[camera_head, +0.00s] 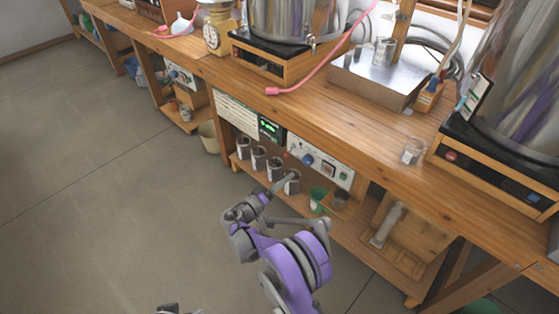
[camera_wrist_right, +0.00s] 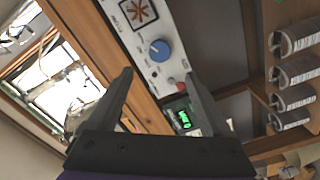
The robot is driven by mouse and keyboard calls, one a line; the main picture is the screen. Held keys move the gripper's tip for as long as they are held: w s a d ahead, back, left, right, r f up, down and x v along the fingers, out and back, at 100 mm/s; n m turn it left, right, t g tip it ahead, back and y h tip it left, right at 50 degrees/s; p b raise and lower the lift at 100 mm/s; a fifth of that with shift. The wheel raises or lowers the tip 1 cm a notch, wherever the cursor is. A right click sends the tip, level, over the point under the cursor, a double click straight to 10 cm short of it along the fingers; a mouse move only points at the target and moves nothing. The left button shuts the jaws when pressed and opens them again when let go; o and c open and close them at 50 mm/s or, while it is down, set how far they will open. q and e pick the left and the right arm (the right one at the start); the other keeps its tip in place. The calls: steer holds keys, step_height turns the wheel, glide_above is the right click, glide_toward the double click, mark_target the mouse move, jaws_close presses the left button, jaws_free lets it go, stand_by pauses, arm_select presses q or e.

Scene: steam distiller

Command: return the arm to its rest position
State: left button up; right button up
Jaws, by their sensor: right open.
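My right arm, purple and grey, reaches up from the bottom of the head view. The control panel with a blue knob (camera_wrist_right: 159,50) shows beyond the fingers. My left gripper cannot be made out; only a small dark part of mine shows at the bottom edge of the head view.
The wooden bench (camera_head: 352,117) runs diagonally across the head view. It carries large steel vessels (camera_head: 297,20), a metal box (camera_head: 378,78), a pink hose (camera_head: 318,70) and a small glass (camera_head: 412,151). A green cup (camera_head: 317,198) stands on the lower shelf. The floor (camera_head: 95,190) at left is clear.

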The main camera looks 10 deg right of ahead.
steer(key=s+d+r+g+y, duration=0.3)
steer(key=s+d+r, duration=0.25)
steer(key=s, duration=0.25)
steer(key=s+d+r+g+y, duration=0.35)
steer(key=s+d, duration=0.25)
steer(key=s, duration=0.2)
steer(key=s+a+m+y, duration=0.15)
steer(key=s+y, duration=0.25)
steer(key=s, duration=0.8)
steer(key=s+a+y, duration=0.3)
steer(key=s, duration=0.9)
arm_select(q)
step_height(320, 180, up, 26)
steer(key=w+t+p, duration=0.1)
steer(key=p, duration=2.1)
steer(key=shift+f, duration=0.25)
arm_select(e)
step_height(320, 180, up, 25)
steer(key=shift+w+a+f+t+y, duration=0.2)
steer(key=shift+w+t+y, duration=0.15)
steer(key=shift+t, duration=0.1)
